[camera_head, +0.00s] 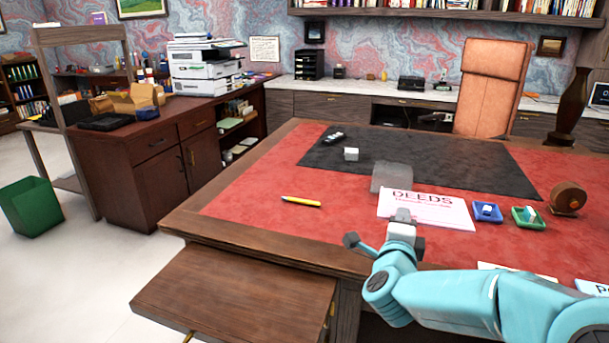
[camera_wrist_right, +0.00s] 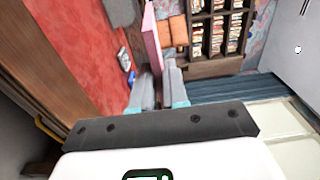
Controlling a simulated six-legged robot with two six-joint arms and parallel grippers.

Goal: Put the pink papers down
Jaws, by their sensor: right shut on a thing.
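The pink papers (camera_head: 428,210), a flat stack whose white top sheet reads "DEEDS", are at the front middle of the red leather desk (camera_head: 250,205). In the right wrist view the pink papers (camera_wrist_right: 153,40) show edge-on as a pink slab, running out from between the fingers. My right gripper (camera_head: 403,218) is shut on their near left edge; it also shows in the wrist view (camera_wrist_right: 158,88). I cannot tell whether the papers touch the desk or hang just above it. My left gripper is not in view.
A yellow pencil (camera_head: 301,201) lies left on the red leather. A grey block (camera_head: 391,178) stands behind the papers. Blue (camera_head: 487,212) and green (camera_head: 527,217) trays and a round brown object (camera_head: 567,198) are to the right. The red surface left of the papers is mostly clear.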

